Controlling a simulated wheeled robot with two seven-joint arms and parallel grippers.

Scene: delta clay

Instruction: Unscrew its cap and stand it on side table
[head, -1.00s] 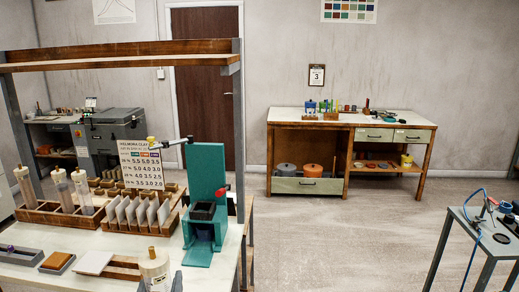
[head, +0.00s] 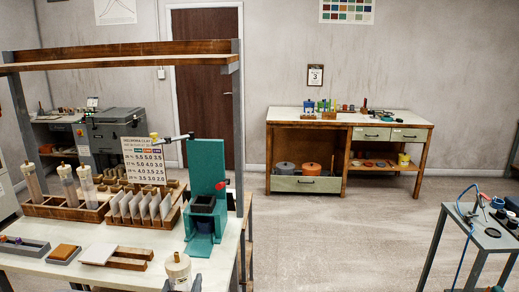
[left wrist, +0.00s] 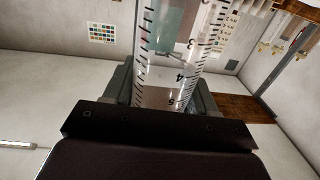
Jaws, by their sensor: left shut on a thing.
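A clear tube with a cream cap and a small tan knob on top (head: 178,267) stands upright at the bottom edge of the head view, in front of the bench. My left gripper (head: 181,285) is shut on its body, with grey fingers at its sides. In the left wrist view the clear tube (left wrist: 168,65) with black graduation marks sits between the fingers of the gripper (left wrist: 163,95). The cap is out of that view. A small grey table (head: 488,236) stands at the right. My right gripper is not in view.
The bench (head: 130,272) holds a wooden rack (head: 62,211) with several capped tubes, a slotted rack with tiles (head: 140,210) and a green press (head: 206,190). The grey table carries a blue hose (head: 463,205) and small dark items. The floor between bench and table is clear.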

